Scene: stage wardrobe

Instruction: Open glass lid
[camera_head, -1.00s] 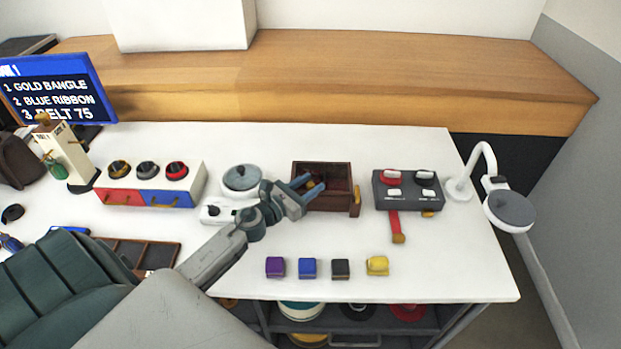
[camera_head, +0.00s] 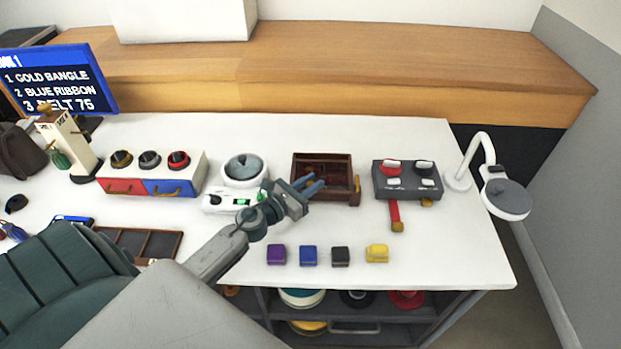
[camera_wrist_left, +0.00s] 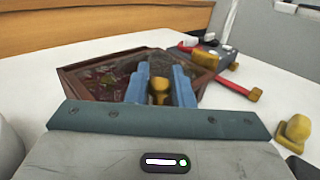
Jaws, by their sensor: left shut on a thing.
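A dark brown wooden box (camera_head: 350,163) stands mid-table in the head view, with a gold piece at its right front corner. In the left wrist view the box (camera_wrist_left: 78,82) shows glassy, reflective panes across its top, the glass lid (camera_wrist_left: 100,76). I cannot tell whether the lid is raised at all. My left gripper (camera_head: 318,185) is at the front left of the box. In the wrist view its blue fingers (camera_wrist_left: 159,90) are shut on a gold knob (camera_wrist_left: 159,87) at the near side of the box. My right gripper is not in view.
A white device with a round grey-lidded pot (camera_head: 245,170) stands left of the box. A dark switch box (camera_head: 407,182) with a red strap stands right. Several small coloured blocks (camera_head: 308,256) lie in front. A white lamp (camera_head: 505,200) is at the right edge.

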